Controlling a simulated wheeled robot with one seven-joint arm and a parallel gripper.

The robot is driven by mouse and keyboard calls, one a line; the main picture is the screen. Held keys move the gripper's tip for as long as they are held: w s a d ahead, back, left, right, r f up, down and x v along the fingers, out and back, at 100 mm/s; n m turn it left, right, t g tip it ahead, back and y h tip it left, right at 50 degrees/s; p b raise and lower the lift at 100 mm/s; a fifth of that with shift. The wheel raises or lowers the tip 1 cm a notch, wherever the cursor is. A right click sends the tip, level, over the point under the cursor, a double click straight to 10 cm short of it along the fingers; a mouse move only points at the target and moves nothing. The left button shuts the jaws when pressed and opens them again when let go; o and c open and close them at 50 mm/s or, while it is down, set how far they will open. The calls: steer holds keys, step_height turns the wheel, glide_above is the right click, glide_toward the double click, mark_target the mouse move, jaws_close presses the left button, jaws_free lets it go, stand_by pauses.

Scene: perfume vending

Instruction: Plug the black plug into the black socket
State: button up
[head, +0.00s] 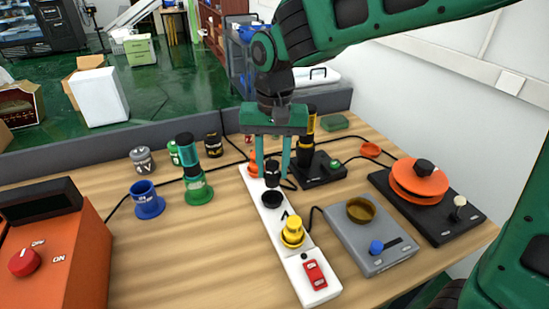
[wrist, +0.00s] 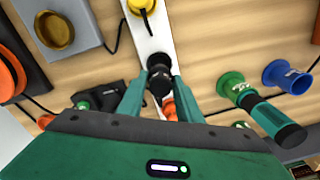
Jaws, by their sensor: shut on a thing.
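My gripper (head: 272,172) is shut on the black plug (head: 271,180) and holds it upright over the white power strip. The black socket (head: 272,199) is a dark round cup on the strip, just below and nearer than the plug in the head view. In the wrist view, the plug (wrist: 160,84) sits between my fingertips (wrist: 160,88), and the socket (wrist: 158,62) shows just past it, partly overlapped. The plug looks apart from the socket, though the exact gap is hard to tell.
The white strip (head: 306,262) carries a yellow plug (head: 292,231), a red switch (head: 315,275) and an orange socket behind my gripper. A grey device (head: 370,239) and an orange-and-black device (head: 420,185) stand right.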

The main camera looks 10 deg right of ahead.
mark_target(272, 183)
steer(key=shift+f, duration=2)
steer(key=shift+s+f, duration=0.1)
steer(key=shift+f, duration=0.55)
stand_by(1.6)
steer(key=o, duration=1.7)
steer(key=shift+c, duration=0.2)
steer(key=shift+r, duration=3.5)
jaws_close()
